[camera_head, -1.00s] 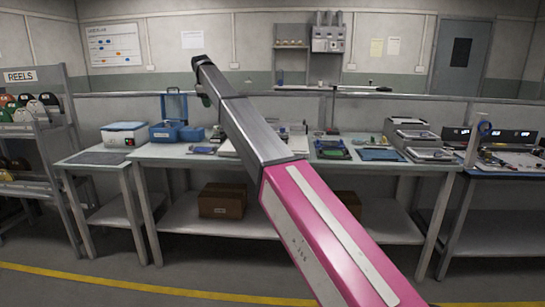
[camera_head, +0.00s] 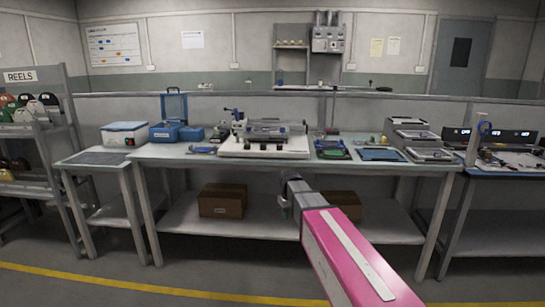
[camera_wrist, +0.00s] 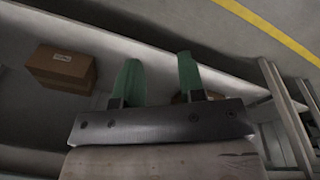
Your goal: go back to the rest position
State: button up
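My gripper shows in the wrist view (camera_wrist: 160,82) with its two green fingers spread apart and nothing between them. In the head view my arm is pulled in low in front of the workbench (camera_head: 220,160), its pink link at the bottom right. The fingers cannot be made out in the head view. In the wrist view the gripper hangs in front of the bench's lower shelf (camera_wrist: 180,45), clear of the things there.
Two cardboard boxes, left (camera_head: 222,201) and right (camera_head: 343,204), stand on the lower shelf; the right one is partly behind my arm. A white-based fixture (camera_head: 265,146) stands on the bench top. A reels rack (camera_head: 35,130) is at left. The floor in front is free.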

jog(key=s+d+f+m, duration=0.1)
jog(key=s+d+f, duration=0.2)
jog(key=s, duration=0.4)
jog(key=s+d+f+m, duration=0.2)
jog(key=s+d+f, duration=0.2)
jog(key=s, duration=0.3)
jog(key=s+d+f+m+g, duration=0.1)
jog(key=s+d+f+m, duration=0.1)
jog(key=s, duration=0.5)
jog(key=shift+s+d+f+y, duration=0.3)
jog(key=shift+d+f, duration=0.5)
jog(key=shift+d, duration=0.35)
